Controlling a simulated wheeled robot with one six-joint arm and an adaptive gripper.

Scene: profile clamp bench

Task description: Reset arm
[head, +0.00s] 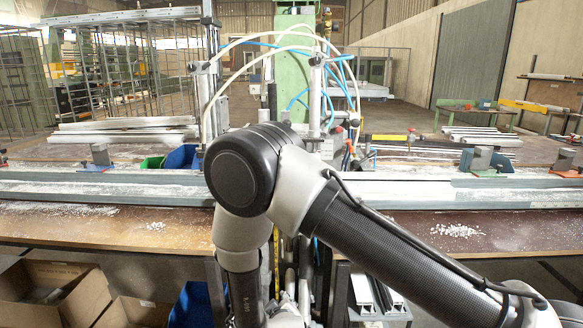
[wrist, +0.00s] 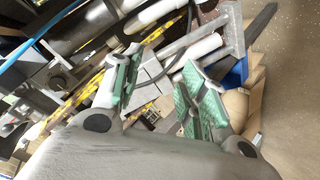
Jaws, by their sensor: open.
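My gripper (wrist: 163,90) shows in the wrist view with its two green-padded fingers spread apart. Nothing is between the pads. Behind the fingers are grey and white bars or profiles and yellow-marked strips, seen at a slant. In the head view my bent arm stands in front of the bench centre, and my gripper is not visible there. The clamp bench's long grey rail (head: 108,190) runs across the picture, partly hidden behind my arm.
Cardboard boxes (head: 38,290) and a blue bin (head: 190,305) are below the bench at left. Profiles (head: 125,131) lie on the bench at back left. White chips (head: 455,231) lie on the right front bench top. Hoses arch over the clamp posts. Floor behind is open.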

